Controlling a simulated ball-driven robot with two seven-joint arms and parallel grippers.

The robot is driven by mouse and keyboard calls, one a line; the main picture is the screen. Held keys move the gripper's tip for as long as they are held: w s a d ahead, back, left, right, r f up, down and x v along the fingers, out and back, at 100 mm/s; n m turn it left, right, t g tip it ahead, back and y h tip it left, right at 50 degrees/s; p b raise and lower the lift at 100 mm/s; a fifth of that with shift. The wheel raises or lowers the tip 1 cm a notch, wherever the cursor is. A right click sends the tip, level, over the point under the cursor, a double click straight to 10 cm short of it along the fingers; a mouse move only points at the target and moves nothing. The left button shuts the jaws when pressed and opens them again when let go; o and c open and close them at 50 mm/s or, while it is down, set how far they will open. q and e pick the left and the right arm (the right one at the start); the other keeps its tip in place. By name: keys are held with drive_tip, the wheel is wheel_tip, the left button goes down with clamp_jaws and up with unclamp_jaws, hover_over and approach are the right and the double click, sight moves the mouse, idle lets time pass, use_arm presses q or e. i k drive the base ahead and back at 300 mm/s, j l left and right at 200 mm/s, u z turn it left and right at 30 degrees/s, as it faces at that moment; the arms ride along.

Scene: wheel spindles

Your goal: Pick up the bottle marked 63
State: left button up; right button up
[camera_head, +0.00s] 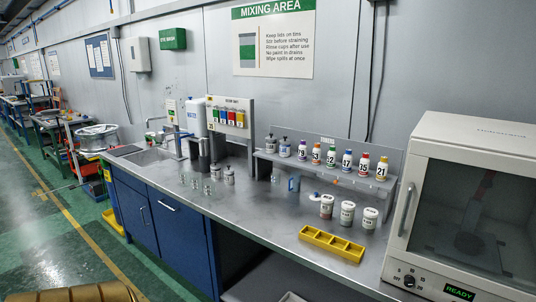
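A row of small white bottles with coloured, numbered labels stands on the raised shelf at the back of the bench. The orange-labelled bottle (316,154), second of the numbered ones from the left, has a number ending in 3 that may be 63; its first digit is too small to read surely. To its left is the purple-labelled bottle (302,150). To its right stand green (331,157), blue (347,161), red (364,165) and yellow (381,169) ones; the last reads 21. Neither gripper is in view.
Below the shelf (292,165), white lidded tins (347,214) and a yellow divided tray (332,244) stand on the grey bench. A grey cabinet (470,200) with a glass door closes off the right. Glass jars (195,183) and a sink (150,157) are left; the middle front is clear.

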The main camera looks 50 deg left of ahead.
sight(317, 152)
drive_tip(key=u, duration=1.35)
drive_tip(key=i+j, duration=0.3)
drive_tip(key=i+j+z, duration=0.35)
drive_tip(key=j+z, duration=0.2)
drive_tip(key=i+j+z, duration=0.1)
drive_tip(key=j+z, duration=0.15)
drive_tip(key=j, duration=0.2)
drive_tip(key=i+j+z, duration=0.1)
drive_tip(key=j+z, duration=0.15)
drive_tip(key=j, duration=0.15)
